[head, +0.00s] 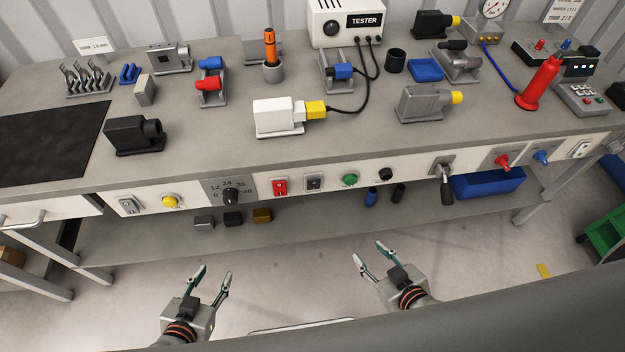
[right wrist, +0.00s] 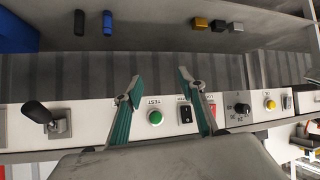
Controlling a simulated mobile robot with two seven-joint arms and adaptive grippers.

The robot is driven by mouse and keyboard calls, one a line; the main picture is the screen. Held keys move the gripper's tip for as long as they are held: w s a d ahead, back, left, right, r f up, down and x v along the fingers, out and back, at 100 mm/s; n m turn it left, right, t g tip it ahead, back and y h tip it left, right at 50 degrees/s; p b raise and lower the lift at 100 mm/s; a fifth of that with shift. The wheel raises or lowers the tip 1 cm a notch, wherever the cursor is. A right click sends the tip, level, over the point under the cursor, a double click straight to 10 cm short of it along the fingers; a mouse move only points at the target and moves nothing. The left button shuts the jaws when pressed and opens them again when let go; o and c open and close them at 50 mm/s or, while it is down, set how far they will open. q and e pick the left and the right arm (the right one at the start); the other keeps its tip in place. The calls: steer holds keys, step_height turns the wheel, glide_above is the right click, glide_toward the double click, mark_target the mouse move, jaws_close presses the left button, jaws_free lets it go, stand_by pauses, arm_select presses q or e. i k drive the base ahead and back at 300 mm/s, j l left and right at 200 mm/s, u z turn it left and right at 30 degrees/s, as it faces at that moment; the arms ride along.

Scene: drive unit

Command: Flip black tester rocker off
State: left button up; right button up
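The black tester rocker (head: 314,183) is on the white front panel of the bench, between a red rocker (head: 280,187) and a green button (head: 350,180). In the right wrist view the black rocker (right wrist: 186,115) shows beside the green button (right wrist: 155,117) marked TEST. I cannot tell which way it is tipped. My right gripper (head: 370,255) is open and empty, below the panel in the picture and right of the rocker. Its spread fingers also show in the right wrist view (right wrist: 160,82). My left gripper (head: 212,275) is open and empty, lower left of the rocker.
A rotary knob (head: 231,196) sits left of the red rocker. A small black knob (head: 386,174) and a lever (head: 446,185) sit right of the green button. The white tester box (head: 345,22) stands at the back of the bench. A lower shelf (head: 150,245) runs below the panel.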

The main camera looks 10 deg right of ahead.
mark_target(311, 184)
steer(key=k+j, duration=0.85)
steer(key=k+z, duration=0.05)
